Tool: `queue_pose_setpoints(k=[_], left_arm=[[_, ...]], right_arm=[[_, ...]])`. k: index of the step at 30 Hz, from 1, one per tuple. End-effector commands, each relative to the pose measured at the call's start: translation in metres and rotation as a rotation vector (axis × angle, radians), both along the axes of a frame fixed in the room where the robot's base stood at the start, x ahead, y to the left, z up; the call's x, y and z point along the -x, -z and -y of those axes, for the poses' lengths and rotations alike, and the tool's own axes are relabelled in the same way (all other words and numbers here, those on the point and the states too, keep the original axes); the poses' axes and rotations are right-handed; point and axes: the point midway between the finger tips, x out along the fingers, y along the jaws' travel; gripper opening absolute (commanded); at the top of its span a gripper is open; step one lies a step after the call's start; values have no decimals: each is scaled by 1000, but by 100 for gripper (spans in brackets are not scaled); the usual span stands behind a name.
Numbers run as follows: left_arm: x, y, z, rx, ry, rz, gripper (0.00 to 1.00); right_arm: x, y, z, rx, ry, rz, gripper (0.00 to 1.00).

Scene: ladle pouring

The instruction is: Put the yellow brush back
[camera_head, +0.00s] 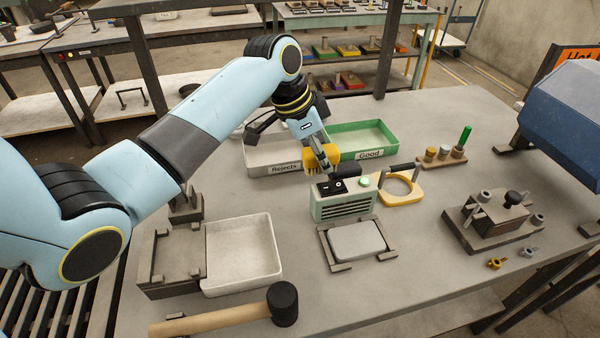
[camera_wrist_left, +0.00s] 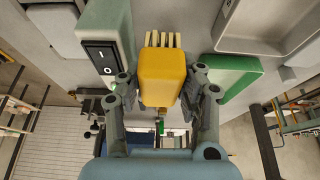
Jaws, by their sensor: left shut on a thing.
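The yellow brush (camera_head: 322,157) is held by my left gripper (camera_head: 317,146), above the table and just behind the pale green box with a switch (camera_head: 345,203). In the left wrist view the brush (camera_wrist_left: 162,76) sits between the two fingers of my left gripper (camera_wrist_left: 160,88), its pale bristles pointing to the top of the picture. The fingers are shut on its sides. The switch box (camera_wrist_left: 103,45) stands close to the brush on the left there. My right gripper is not in view.
Behind the brush are the Rejects tray (camera_head: 272,168) and the green Good tray (camera_head: 391,152). A yellow ring with a handle (camera_head: 412,198) lies right of the switch box. A mallet (camera_head: 225,317) and white tray (camera_head: 268,284) are in front. Bare table lies between the ring and the right fixture.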

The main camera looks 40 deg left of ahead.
Motion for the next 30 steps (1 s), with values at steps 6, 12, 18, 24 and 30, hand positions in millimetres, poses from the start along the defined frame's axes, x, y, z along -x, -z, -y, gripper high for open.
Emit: queue_pose_setpoints(k=[6, 12, 18, 24, 30], left_arm=[[9, 22, -36, 0, -1, 0, 6], [11, 39, -41, 3, -1, -1, 6], [11, 65, -40, 2, 1, 0, 6], [10, 66, -40, 1, 1, 2, 6], [10, 69, -40, 1, 1, 2, 38]], right_arm=[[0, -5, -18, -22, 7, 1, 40], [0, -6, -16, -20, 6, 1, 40], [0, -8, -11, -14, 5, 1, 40], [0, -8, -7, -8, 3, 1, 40], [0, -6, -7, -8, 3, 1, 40]])
